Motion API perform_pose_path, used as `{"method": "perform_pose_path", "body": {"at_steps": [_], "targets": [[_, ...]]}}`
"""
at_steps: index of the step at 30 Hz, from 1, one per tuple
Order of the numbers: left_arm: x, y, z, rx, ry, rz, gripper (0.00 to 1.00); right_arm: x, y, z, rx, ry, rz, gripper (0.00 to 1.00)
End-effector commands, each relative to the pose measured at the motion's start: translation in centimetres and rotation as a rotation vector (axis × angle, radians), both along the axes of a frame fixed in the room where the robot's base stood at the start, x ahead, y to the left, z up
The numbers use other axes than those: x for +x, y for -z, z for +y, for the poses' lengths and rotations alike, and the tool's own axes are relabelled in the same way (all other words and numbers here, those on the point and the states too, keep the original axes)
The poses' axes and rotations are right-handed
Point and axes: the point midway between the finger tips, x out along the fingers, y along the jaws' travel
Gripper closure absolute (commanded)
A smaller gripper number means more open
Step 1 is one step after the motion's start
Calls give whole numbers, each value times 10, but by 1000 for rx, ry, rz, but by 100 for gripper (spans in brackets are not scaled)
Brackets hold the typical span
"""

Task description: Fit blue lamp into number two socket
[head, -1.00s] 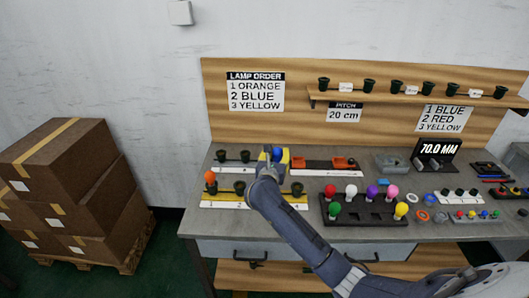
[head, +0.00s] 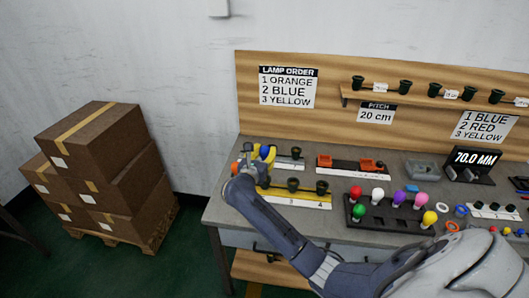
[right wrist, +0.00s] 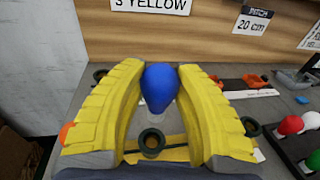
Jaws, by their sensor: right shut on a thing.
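My right gripper (head: 262,152) is shut on the blue lamp (head: 265,151), with its yellow fingers on either side of the bulb. In the right wrist view the blue lamp (right wrist: 160,88) is held between the fingertips. A dark green socket (right wrist: 152,141) shows between the fingers, apart from the lamp in the picture; from its place beside the orange lamp (right wrist: 66,133) it looks like number two. The orange lamp (head: 235,168) shows beside the gripper. Sockets three (head: 293,184) and four (head: 321,187) are empty. My left gripper is out of view.
A dark tray (head: 385,224) with several coloured lamps stands to the right. A strip with red-orange parts (head: 352,164) and a grey dish (head: 422,171) lie behind. The lamp order sign (head: 287,87) is on the back panel. Cardboard boxes (head: 100,170) stand left of the bench.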

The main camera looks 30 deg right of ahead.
Motion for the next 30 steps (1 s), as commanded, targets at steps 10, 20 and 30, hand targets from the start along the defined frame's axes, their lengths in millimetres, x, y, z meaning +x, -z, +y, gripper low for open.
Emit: {"method": "perform_pose_path", "body": {"at_steps": [10, 20, 30], "targets": [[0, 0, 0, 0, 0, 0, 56, 0, 9, 0, 3, -7, 1, 92], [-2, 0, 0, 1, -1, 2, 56, 0, 35, 1, 3, -8, 2, 92], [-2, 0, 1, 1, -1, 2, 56, 0, 53, 1, 3, -8, 1, 92]]}}
